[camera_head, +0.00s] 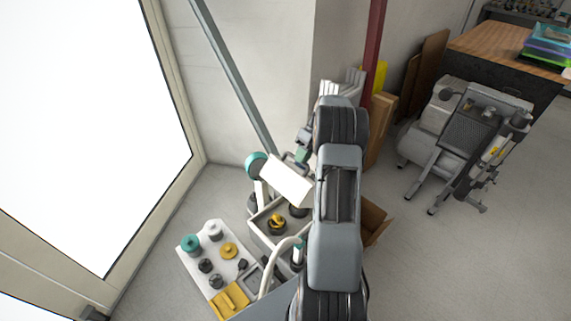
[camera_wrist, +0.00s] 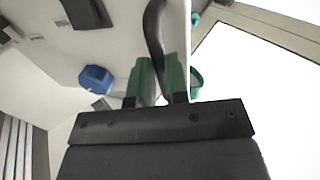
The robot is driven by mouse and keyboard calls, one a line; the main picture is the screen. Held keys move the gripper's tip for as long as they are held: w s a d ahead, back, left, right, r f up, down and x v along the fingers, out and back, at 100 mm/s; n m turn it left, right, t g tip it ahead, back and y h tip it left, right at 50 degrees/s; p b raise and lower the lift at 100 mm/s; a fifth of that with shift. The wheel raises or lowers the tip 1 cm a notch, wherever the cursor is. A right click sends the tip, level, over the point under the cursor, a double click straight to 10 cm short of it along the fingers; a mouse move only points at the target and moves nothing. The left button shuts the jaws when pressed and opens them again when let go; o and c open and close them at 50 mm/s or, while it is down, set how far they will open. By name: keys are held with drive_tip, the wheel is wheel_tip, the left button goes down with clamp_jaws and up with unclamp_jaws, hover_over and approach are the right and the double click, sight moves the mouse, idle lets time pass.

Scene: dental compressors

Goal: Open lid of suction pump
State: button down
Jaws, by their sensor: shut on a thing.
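The suction pump is an open-topped white box (camera_head: 262,228) on the floor near the wall, partly hidden by my arm. Its white lid (camera_head: 285,184) stands raised and tilted above the box, and yellow and dark parts show inside. My gripper (camera_head: 301,156) is at the lid's upper edge. In the wrist view, the green fingers of my gripper (camera_wrist: 162,80) are shut on a dark curved handle (camera_wrist: 154,28) beside a pale panel. The exact contact is partly hidden between the fingers.
A white panel (camera_head: 199,262) with several teal, dark and yellow knobs lies left of the box. A pale hose (camera_head: 273,265) curves in front. A cardboard box (camera_head: 375,222) sits behind my arm to the right. A grey machine (camera_head: 470,140) stands farther right, with clear floor between.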

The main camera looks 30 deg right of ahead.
drive_tip(key=w+d+p, duration=0.2)
drive_tip(key=d+p, duration=0.2)
drive_tip(key=d, duration=0.7)
drive_tip(key=shift+d+p, duration=0.3)
drive_tip(key=shift+d, duration=0.05)
drive_tip(key=c, duration=1.3)
unclamp_jaws()
drive_tip(key=shift+w+d, duration=0.15)
drive_tip(key=shift+o, duration=0.8)
drive_tip(key=shift+r, duration=0.1)
drive_tip(key=shift+r, duration=0.15)
